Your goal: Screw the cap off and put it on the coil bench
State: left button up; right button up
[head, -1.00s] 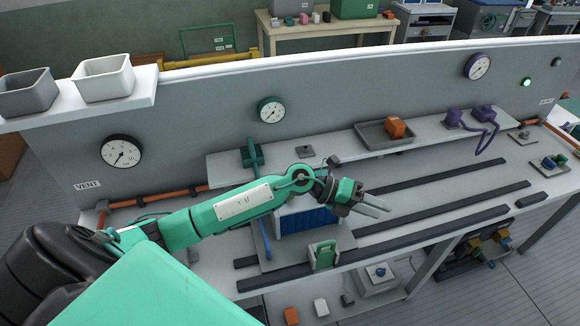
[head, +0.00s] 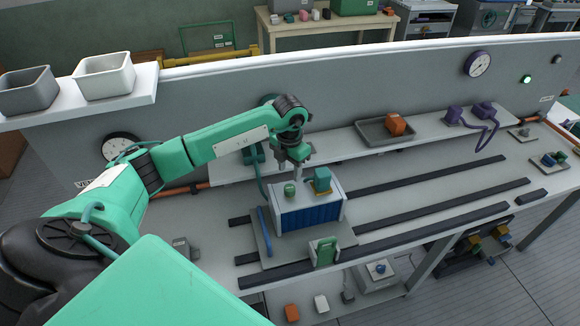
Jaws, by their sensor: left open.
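A blue box with a pale top (head: 308,214) stands on a grey plate on the bench. A small round green part (head: 290,189), which looks like the cap, sits on the left of its top. A teal and yellow fitting (head: 322,181) stands to the right of it. My left gripper (head: 294,171) points down just above the box top, over the green part, open; I cannot tell whether it touches. I cannot tell which surface is the coil bench. My right gripper is not in view.
A grey tray (head: 371,134) with an orange block (head: 396,124) and purple parts joined by a hose (head: 484,112) lie on the rear shelf. Dark rails (head: 440,218) cross the bench. A green bracket (head: 323,251) stands before the box. The right bench top has free room.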

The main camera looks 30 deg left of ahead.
aim_at(290, 188)
pick_arm(q)
notch_tip(290, 188, down, 6)
jog(key=b, duration=0.4)
jog(key=shift+f, duration=0.25)
jog(key=shift+f+b, duration=0.5)
jog(key=shift+f, duration=0.25)
jog(key=c, duration=0.7)
jog(key=o, duration=0.7)
jog(key=shift+c, duration=0.2)
